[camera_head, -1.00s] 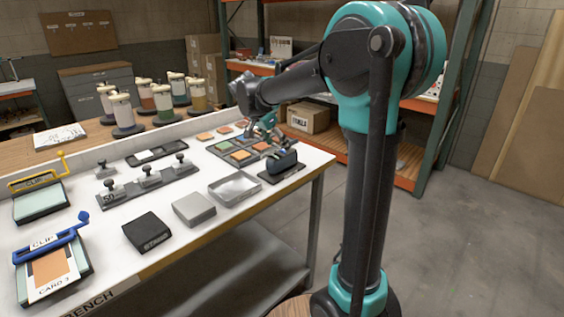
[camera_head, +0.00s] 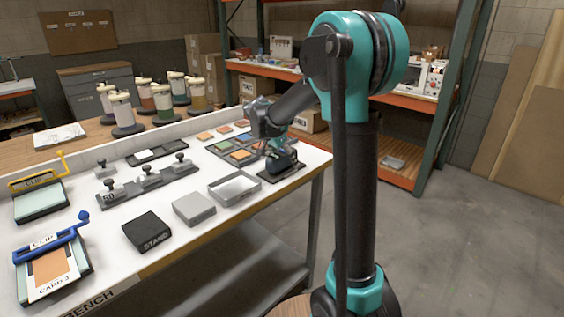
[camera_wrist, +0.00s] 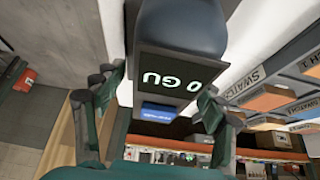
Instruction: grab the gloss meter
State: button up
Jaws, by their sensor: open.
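The gloss meter (camera_head: 285,160) is a dark, rounded block on a black base at the bench's right end. In the wrist view it (camera_wrist: 178,30) fills the upper middle, with a lit display (camera_wrist: 172,80) reading "0 GU" upside down. My gripper (camera_head: 277,146) is over the meter in the head view and partly covers it. In the wrist view my gripper (camera_wrist: 158,92) is open, with one finger on each side of the meter. I cannot tell whether either finger touches it.
A swatch tray (camera_head: 238,152) lies just left of the meter; labelled swatch slots (camera_wrist: 285,85) show at the right of the wrist view. An open grey box (camera_head: 234,188) is in front. The bench edge is close on the right, with a shelf rack (camera_head: 400,172) beyond.

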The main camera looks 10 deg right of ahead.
jog(key=shift+c, duration=0.4)
grip_shut()
jog(key=shift+r, duration=0.1)
